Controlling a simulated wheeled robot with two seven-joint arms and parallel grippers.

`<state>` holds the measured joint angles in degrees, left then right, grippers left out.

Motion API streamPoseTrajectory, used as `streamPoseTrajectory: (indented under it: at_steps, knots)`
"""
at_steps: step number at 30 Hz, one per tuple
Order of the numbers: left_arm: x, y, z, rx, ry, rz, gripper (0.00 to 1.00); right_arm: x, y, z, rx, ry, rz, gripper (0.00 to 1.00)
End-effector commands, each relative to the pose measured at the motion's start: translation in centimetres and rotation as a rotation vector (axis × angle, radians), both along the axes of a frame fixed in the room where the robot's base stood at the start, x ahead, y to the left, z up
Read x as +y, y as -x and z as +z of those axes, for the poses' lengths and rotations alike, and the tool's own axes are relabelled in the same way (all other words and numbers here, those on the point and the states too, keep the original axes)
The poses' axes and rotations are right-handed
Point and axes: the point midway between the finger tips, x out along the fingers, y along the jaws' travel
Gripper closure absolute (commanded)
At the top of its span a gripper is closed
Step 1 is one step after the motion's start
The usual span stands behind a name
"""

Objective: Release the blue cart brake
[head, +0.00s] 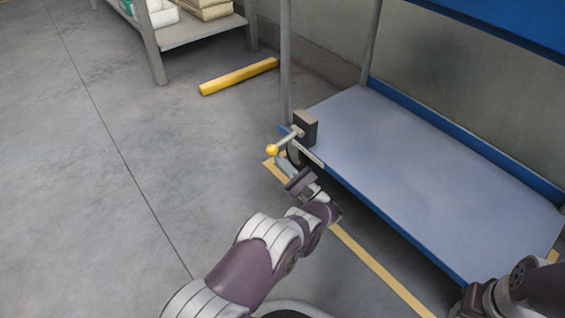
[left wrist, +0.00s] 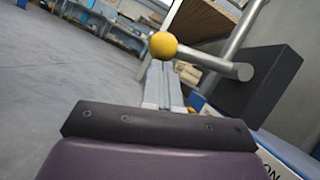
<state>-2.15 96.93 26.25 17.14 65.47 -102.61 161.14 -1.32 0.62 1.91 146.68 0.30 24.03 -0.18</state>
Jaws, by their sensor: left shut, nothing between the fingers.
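The blue cart (head: 430,160) stands on the right with a grey lower deck and blue edges. Its brake is a grey lever with a yellow ball knob (head: 272,150), fixed to a dark block (head: 305,128) at the cart's near left corner. The left wrist view also shows the knob (left wrist: 163,45), the grey lever (left wrist: 215,64) and the dark block (left wrist: 265,85). My left gripper (head: 281,163) is shut and empty, its fingertips just below the knob. I cannot tell whether they touch it. My right arm shows at the lower right; its gripper is out of view.
A yellow bar (head: 238,76) lies on the floor behind the cart's left end. A shelf rack (head: 195,30) with boxes stands at the back left. Yellow tape (head: 375,265) runs along the floor at the cart's near side. The floor at left is clear.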

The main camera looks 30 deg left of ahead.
Motion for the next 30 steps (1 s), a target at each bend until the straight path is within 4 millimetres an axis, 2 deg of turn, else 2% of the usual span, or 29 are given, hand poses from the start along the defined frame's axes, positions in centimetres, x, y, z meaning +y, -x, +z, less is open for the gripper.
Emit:
streamPoseTrajectory:
  at_steps: [8,15,18,23,28,30]
  knots:
    - [0.3,0.5,1.5,0.168,-0.068,0.000,1.00,0.0,0.0,3.1,0.000,0.000,0.000,0.57]
    - [0.6,1.2,3.8,0.492,-0.202,0.001,1.00,0.0,0.0,7.8,0.000,0.000,0.000,0.57]
    - [0.6,1.4,4.6,0.575,-0.237,0.000,1.00,0.0,0.0,9.4,0.000,0.000,0.000,0.57]
    - [0.7,1.6,5.7,0.588,-0.243,0.000,1.00,0.0,0.0,11.2,0.000,0.000,0.000,0.57]
    - [0.7,1.6,7.1,0.712,-0.294,0.002,1.00,0.0,0.0,12.8,0.000,0.000,0.000,0.57]
    - [0.7,1.5,7.4,0.710,-0.293,0.002,1.00,0.0,0.0,13.4,0.000,0.000,0.000,0.57]
